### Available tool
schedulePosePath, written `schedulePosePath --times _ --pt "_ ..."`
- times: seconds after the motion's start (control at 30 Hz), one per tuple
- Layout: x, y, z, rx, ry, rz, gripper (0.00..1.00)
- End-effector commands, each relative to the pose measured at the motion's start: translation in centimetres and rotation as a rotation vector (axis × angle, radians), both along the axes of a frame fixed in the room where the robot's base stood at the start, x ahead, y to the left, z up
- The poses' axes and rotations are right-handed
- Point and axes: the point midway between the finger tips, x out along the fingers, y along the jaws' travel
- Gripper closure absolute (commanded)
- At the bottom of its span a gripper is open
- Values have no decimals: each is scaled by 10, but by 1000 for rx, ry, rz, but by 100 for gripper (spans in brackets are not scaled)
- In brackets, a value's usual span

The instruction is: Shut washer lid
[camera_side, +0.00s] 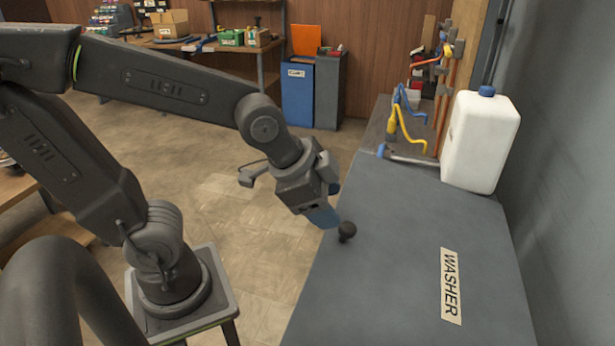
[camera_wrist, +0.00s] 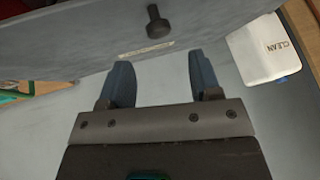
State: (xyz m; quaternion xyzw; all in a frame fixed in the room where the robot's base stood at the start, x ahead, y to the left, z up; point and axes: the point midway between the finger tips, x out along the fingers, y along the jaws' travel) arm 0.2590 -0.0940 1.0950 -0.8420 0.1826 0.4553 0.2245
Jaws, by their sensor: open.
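The washer lid (camera_side: 400,235) is a broad dark grey panel with a WASHER label (camera_side: 451,286) and a black knob (camera_side: 346,231) near its left edge. In the side view it looks flat, and I see no gap beneath it. The wrist view shows the lid (camera_wrist: 80,40) at a slant, with the knob (camera_wrist: 157,22) at the top. My gripper (camera_side: 330,203) is open and empty, its blue fingers just above and behind the knob, seemingly apart from it. Its fingers (camera_wrist: 165,85) also show spread in the wrist view. The lid's underside is hidden.
A white jug (camera_side: 481,140) with a blue cap stands at the back right, beside pipes and valves with blue and yellow handles (camera_side: 392,124). A grey wall (camera_side: 565,170) bounds the right. Open floor (camera_side: 235,190) lies left of the washer. Blue and grey bins (camera_side: 297,95) stand behind.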

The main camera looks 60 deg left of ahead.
Motion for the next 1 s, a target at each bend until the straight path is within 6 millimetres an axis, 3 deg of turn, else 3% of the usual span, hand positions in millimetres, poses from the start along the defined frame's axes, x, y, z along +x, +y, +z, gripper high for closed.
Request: schedulePosePath --times 0.1,0.3,0.7,0.87,1.0 --pt "-12 3 21 0 -6 1 42" --pt "-27 6 44 1 -2 1 42" --pt "-32 7 51 2 2 1 42" --pt "-29 6 54 26 15 -37 56" --pt "-15 0 64 149 90 -236 69"
